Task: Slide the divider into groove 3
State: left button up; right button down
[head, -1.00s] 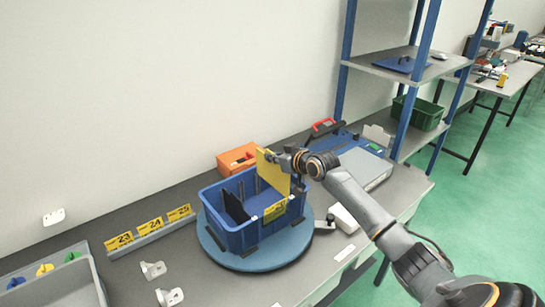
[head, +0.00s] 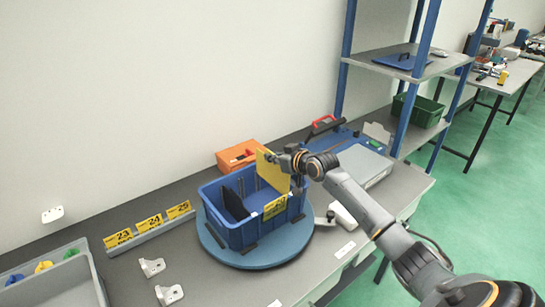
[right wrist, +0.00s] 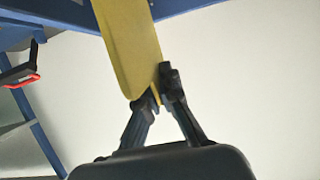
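The divider is a yellow plate (head: 272,170), upright at the right side of the blue crate (head: 240,236). My right gripper (head: 290,161) is shut on its upper edge. In the right wrist view the yellow plate (right wrist: 128,45) sits between the two dark fingers (right wrist: 158,86). A dark divider (head: 235,204) stands in the left part of the crate. Narrow ribs show on the crate's inner back wall. My left gripper is not in view.
The crate stands on a round blue turntable (head: 214,238). An orange box (head: 238,155) is behind it. Number plates 23 to 25 (head: 150,223) and metal brackets (head: 152,267) lie to the left. A grey case (head: 362,165) and blue shelf posts (head: 347,60) are at the right.

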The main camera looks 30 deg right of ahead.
aim_at(273, 178)
jog(key=shift+f+b, duration=2.8)
jog(key=shift+f, duration=1.25)
jog(key=c, duration=1.4)
grip_release()
jog(key=shift+s, duration=0.1)
jog(key=shift+c, duration=0.2)
jog(key=shift+f, duration=0.1)
jog(key=a+v, duration=0.1)
jog(key=v, duration=1.1)
jog(key=shift+d, duration=0.4)
